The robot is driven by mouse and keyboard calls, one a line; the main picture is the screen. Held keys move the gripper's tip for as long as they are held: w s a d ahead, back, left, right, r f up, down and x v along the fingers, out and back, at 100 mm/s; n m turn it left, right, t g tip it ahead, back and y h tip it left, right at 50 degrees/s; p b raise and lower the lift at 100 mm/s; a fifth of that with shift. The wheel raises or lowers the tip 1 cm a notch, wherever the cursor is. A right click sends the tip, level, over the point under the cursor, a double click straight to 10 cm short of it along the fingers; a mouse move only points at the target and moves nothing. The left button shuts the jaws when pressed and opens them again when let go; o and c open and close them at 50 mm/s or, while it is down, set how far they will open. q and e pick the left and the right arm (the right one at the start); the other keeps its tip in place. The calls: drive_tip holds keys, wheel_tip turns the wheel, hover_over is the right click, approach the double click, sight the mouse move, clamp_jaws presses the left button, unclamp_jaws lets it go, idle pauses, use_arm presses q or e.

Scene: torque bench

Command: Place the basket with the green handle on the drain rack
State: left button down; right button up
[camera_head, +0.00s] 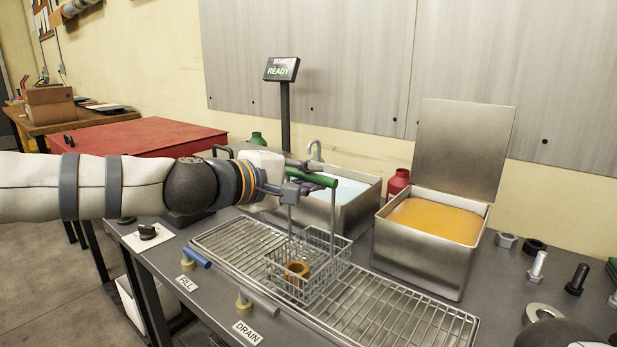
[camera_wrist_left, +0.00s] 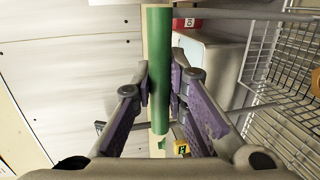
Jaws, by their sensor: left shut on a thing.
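The wire basket (camera_head: 328,276) hangs from two thin uprights under its green handle (camera_head: 325,177). A bronze-coloured ring-shaped part (camera_head: 296,271) sits inside it. My left gripper (camera_head: 305,184) is shut on the green handle, which also shows between the purple finger pads in the left wrist view (camera_wrist_left: 159,75). The basket is upright over the middle of the drain rack (camera_head: 405,313); I cannot tell whether its bottom touches the bars. My right gripper is not in view.
Behind the rack stand a basin of pale liquid (camera_head: 350,196) and an open-lidded tank of orange liquid (camera_head: 430,245). A display on a post reads READY (camera_head: 282,70). FILL and DRAIN levers (camera_head: 258,301) line the front edge. Bolts and nuts (camera_head: 537,266) lie at the right.

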use_arm(q)
drive_tip(key=c, duration=1.6)
unclamp_jaws()
drive_tip(key=shift+f, duration=0.1)
drive_tip(key=shift+r, duration=0.3)
drive_tip(key=p+v, duration=0.1)
drive_tip(key=v, duration=1.1)
drive_tip(key=shift+f+p, duration=0.2)
drive_tip(key=shift+p, duration=0.1)
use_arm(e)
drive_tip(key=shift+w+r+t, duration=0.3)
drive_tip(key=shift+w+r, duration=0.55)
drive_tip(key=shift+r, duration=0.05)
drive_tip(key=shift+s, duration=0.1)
